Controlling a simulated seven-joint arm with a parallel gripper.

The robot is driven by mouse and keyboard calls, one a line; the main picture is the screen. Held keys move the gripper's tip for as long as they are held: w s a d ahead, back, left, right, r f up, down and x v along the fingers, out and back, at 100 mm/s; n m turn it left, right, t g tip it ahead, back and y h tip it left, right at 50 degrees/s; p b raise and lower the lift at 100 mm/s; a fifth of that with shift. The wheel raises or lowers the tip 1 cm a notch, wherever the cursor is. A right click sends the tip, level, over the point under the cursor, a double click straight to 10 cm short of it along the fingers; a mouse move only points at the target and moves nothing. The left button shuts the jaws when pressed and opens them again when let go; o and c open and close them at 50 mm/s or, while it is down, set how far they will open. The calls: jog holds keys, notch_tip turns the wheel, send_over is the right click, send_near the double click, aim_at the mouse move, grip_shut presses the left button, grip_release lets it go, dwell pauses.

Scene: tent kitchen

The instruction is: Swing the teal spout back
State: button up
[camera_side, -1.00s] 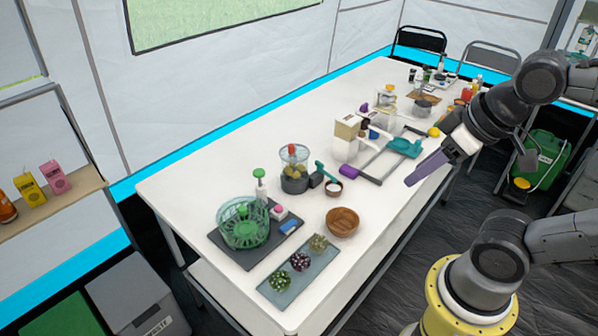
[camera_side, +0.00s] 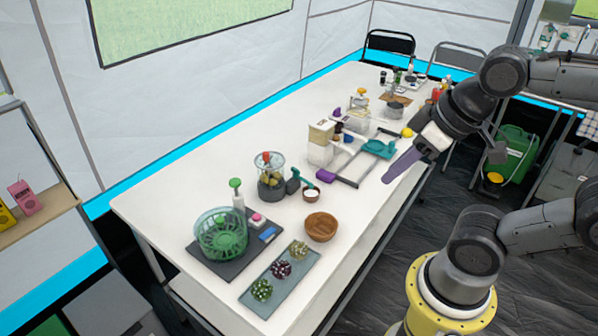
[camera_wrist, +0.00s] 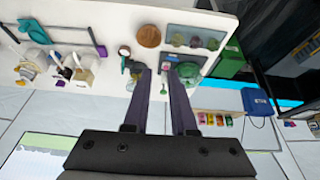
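A teal spout (camera_side: 306,180) slants from a small dark stand beside the clear jar, its lower end close to a small brown cup (camera_side: 311,194) with white contents. A larger teal piece (camera_side: 379,149) lies in a grey frame with a purple end farther along the table. I take the slanting one for the spout. My gripper (camera_side: 388,180) is above the table's right edge, right of the spout and apart from it. In the wrist view my gripper (camera_wrist: 160,73) has its two purple fingers spread, with nothing between them. The spout is too small there to make out clearly.
A jar (camera_side: 271,184), a wooden bowl (camera_side: 321,226), a green basket (camera_side: 220,240), a pump bottle (camera_side: 238,201) and a tray (camera_side: 262,308) with several round plants crowd the near end of the white table (camera_side: 190,178). The table's left side is clear.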

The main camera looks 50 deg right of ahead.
jog(key=w+d+r+g, duration=0.1)
jog(key=w+r, duration=0.3)
jog(key=w, duration=0.3)
jog(key=w+d+r, duration=0.1)
jog(key=w+r, duration=0.4)
jog(key=w, duration=0.2)
jog(key=m+g, duration=0.2)
jog(key=g, duration=0.3)
send_over(295, 169)
notch_tip(295, 169, down, 18)
notch_tip(295, 169, down, 14)
jog(key=shift+r, duration=0.15)
grip_shut()
jog(key=shift+r, duration=0.1)
